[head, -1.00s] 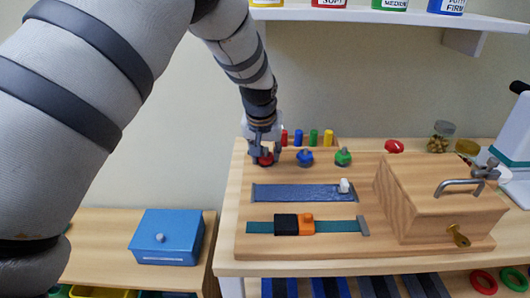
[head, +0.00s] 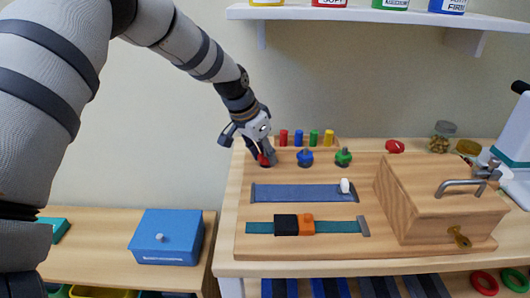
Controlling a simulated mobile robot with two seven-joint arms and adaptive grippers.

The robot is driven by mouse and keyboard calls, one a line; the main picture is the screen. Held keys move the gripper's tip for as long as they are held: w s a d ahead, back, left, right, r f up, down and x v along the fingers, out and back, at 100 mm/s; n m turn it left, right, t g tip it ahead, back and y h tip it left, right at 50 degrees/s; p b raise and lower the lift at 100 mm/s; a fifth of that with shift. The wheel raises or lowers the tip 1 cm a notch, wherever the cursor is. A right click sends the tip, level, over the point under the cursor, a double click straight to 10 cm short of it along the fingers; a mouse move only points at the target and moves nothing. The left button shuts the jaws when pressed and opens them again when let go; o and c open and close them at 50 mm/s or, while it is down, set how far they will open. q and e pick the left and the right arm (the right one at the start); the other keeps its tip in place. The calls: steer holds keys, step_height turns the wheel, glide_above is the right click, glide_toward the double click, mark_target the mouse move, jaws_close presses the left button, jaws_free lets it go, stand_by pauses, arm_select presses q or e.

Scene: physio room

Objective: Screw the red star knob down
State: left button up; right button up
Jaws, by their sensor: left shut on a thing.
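The red star knob (head: 265,159) sits at the back left of the wooden board (head: 390,245), partly hidden by my left gripper. My left gripper (head: 262,157) comes down over it, tilted, with its fingers closed on it. A blue knob (head: 305,157) and a green knob (head: 343,156) stand in the same row to the right. My right gripper is not in view.
Several coloured pegs (head: 314,137) stand just behind the knobs. A blue zip strip (head: 296,193) and a buckle strap (head: 258,227) lie in front. A wooden box with a tap (head: 440,215) stands at the right. A blue box (head: 167,237) rests on the lower table at the left. A shelf (head: 385,15) hangs above.

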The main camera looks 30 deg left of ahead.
arm_select(q)
steer(key=shift+w+r, duration=0.1)
steer(key=shift+r, duration=0.05)
stand_by(0.3)
steer(key=o, duration=1.2)
steer(key=shift+c, duration=0.2)
steer(key=v, duration=1.2)
steer(key=shift+a, duration=0.15)
